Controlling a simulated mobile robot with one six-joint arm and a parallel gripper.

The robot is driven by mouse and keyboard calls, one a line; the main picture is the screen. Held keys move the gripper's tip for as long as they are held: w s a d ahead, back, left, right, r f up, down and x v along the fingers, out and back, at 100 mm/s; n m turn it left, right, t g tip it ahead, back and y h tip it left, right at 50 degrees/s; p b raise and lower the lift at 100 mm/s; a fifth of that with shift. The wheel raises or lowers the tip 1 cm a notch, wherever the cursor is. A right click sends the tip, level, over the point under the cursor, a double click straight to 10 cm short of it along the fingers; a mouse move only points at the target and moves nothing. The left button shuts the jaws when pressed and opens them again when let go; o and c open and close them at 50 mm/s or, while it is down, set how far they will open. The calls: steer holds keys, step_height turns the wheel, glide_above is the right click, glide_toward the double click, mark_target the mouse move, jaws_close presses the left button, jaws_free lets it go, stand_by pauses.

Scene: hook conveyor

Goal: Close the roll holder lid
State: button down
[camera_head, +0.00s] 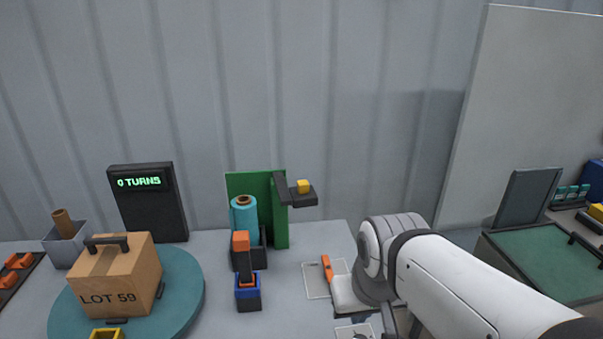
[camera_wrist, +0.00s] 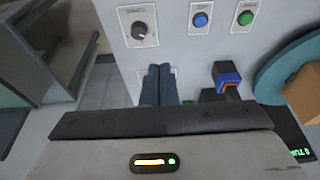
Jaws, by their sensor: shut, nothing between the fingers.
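The roll holder has a green upright back (camera_head: 279,228) with a teal roll (camera_head: 243,222) standing in a dark base in front of it. A dark hinged piece with a flat plate (camera_head: 305,199) and a yellow knob (camera_head: 303,186) sticks out to the right near its top; it appears to be the lid, swung out away from the roll. My gripper (camera_wrist: 160,72) has its two dark blue fingers together and empty in the wrist view, over the panel front. In the head view my arm is right of the holder; the fingertips are not visible there.
A blue stand with an orange-topped lever (camera_head: 242,242) is in front of the holder. A LOT 59 box (camera_head: 120,280) sits on a teal turntable (camera_head: 190,300) at left. The wrist view shows a knob (camera_wrist: 144,28), a blue button (camera_wrist: 201,20) and a green button (camera_wrist: 245,18).

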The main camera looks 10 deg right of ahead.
steer(key=w+d+r+n+y, duration=0.1)
steer(key=w+d+r+y, duration=0.2)
steer(key=w, duration=0.8)
steer(key=w+d+r+t+y+p, duration=0.1)
steer(key=w+d+r, duration=0.3)
steer(key=w, duration=0.8)
steer(key=w+d+r+n+y, duration=0.15)
steer(key=w+r, duration=0.35)
steer(key=w, duration=0.6)
steer(key=w+a+f+p, duration=0.3)
steer(key=a+f, duration=0.5)
steer(key=shift+w+f+y+p, duration=0.15)
steer(key=shift+w+y+p, duration=0.1)
steer(key=shift+y+p, duration=0.1)
steer(key=shift+a, duration=0.15)
